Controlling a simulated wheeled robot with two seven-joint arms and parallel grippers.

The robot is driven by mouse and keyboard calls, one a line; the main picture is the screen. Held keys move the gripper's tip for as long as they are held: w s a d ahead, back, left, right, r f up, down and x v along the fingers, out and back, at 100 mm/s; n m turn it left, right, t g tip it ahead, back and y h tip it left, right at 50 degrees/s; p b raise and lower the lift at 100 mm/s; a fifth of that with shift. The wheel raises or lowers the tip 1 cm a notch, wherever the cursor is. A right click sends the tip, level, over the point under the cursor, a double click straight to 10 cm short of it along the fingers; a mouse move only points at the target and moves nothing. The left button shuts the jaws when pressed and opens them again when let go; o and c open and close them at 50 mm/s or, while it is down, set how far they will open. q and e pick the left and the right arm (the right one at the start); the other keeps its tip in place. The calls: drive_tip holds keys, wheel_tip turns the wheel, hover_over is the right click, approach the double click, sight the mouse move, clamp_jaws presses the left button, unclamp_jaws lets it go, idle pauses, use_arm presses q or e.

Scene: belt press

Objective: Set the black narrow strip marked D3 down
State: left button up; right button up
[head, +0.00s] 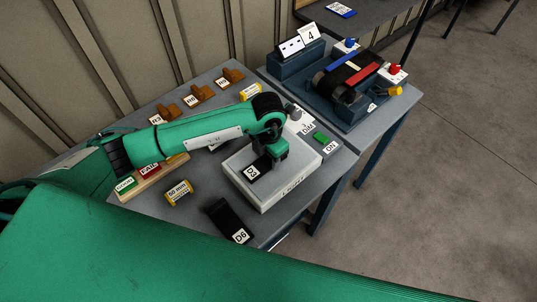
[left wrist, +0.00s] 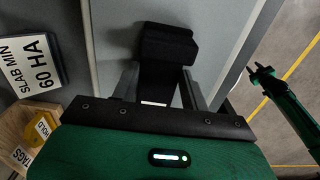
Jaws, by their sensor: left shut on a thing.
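I cannot tell whether the strip touches the stand. In the left wrist view the dark strip (left wrist: 165,50) sticks out beyond the fingers of my left gripper (left wrist: 160,92). A second black strip, tagged D6 (head: 226,217), lies on the grey table near its front edge.
Several brown blocks with tags (head: 202,93) stand at the table's back. A green button (head: 321,137) is right of the stand. A blue press (head: 345,100) stands on the adjoining table.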

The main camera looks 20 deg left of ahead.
sight(268, 160)
use_arm(q)
drive_tip(key=o, duration=1.1)
drive_tip(key=shift+f, duration=0.1)
drive_tip(key=shift+c, duration=0.2)
wheel_tip(268, 160, up, 12)
drive_tip(key=b, duration=0.4)
drive_tip(key=shift+r, duration=0.2)
